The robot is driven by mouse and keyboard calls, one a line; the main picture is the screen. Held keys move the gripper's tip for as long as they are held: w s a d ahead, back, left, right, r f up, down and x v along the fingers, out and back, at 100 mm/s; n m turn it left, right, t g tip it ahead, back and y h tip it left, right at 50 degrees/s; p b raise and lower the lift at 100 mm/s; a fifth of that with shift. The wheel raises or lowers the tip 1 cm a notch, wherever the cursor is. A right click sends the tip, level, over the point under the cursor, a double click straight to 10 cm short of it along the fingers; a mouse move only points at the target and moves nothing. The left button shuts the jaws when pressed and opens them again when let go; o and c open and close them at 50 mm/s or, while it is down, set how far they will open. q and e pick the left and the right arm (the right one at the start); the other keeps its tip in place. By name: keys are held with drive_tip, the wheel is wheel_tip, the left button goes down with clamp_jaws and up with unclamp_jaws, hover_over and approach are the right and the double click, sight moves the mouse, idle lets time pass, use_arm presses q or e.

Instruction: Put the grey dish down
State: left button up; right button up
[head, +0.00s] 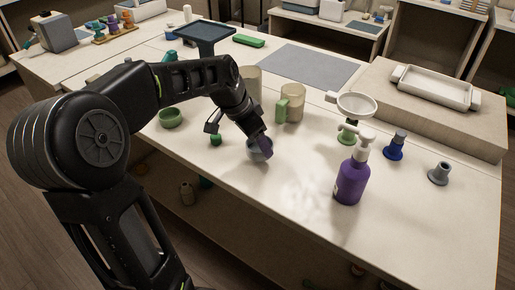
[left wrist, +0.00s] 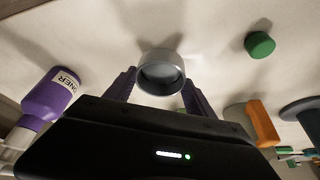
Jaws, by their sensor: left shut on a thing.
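The grey dish (head: 257,152) is a small round cup at the middle of the table. My left gripper (head: 261,143) reaches down to it from above and is shut on it. In the left wrist view the grey dish (left wrist: 161,73) sits between the two purplish fingers of the left gripper (left wrist: 160,90), its open mouth partly turned to the camera. I cannot tell whether its base touches the tabletop. My right gripper is not in view.
A purple spray bottle (head: 350,183) stands to the right. A green-handled beige mug (head: 293,103) is behind the dish; a small green cylinder (head: 216,140) and green bowl (head: 170,117) are left. A blue bottle (head: 394,147) is farther right. Bare tabletop (head: 285,195) lies in front.

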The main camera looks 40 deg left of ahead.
sight(258, 150)
use_arm(q)
drive_tip(key=shift+f, duration=1.55)
drive_tip(key=shift+f, duration=0.2)
drive_tip(key=o, duration=1.5)
drive_tip(key=shift+c, duration=0.2)
drive_tip(key=shift+r, duration=0.15)
drive_tip(key=v, duration=1.2)
